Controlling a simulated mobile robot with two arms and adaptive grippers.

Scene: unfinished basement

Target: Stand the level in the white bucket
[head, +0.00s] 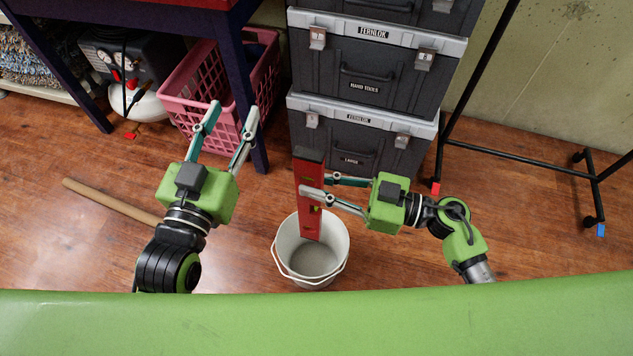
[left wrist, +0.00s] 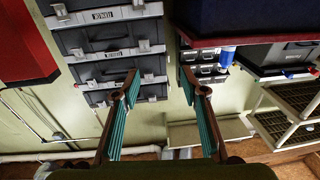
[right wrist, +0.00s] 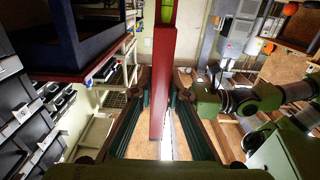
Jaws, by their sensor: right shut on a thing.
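The level is a long red bar (head: 309,218), held upright by my right gripper (head: 314,192), which is shut on its upper half. In the head view its lower end overlaps the mouth of the white bucket (head: 341,262); I cannot tell whether it touches the bottom. The bucket stands on the wood floor. In the right wrist view the level (right wrist: 163,75) runs between the two fingers. My left gripper (head: 233,110) is open and empty, left of the bucket, near the pink basket. It shows spread fingers in the left wrist view (left wrist: 163,88).
A pink basket (head: 184,95) stands under a dark-legged table at the upper left. Stacked grey tool cases (head: 355,135) stand behind the bucket. A wooden stick (head: 105,201) lies on the floor at left. A black wheeled rack (head: 520,160) stands at right.

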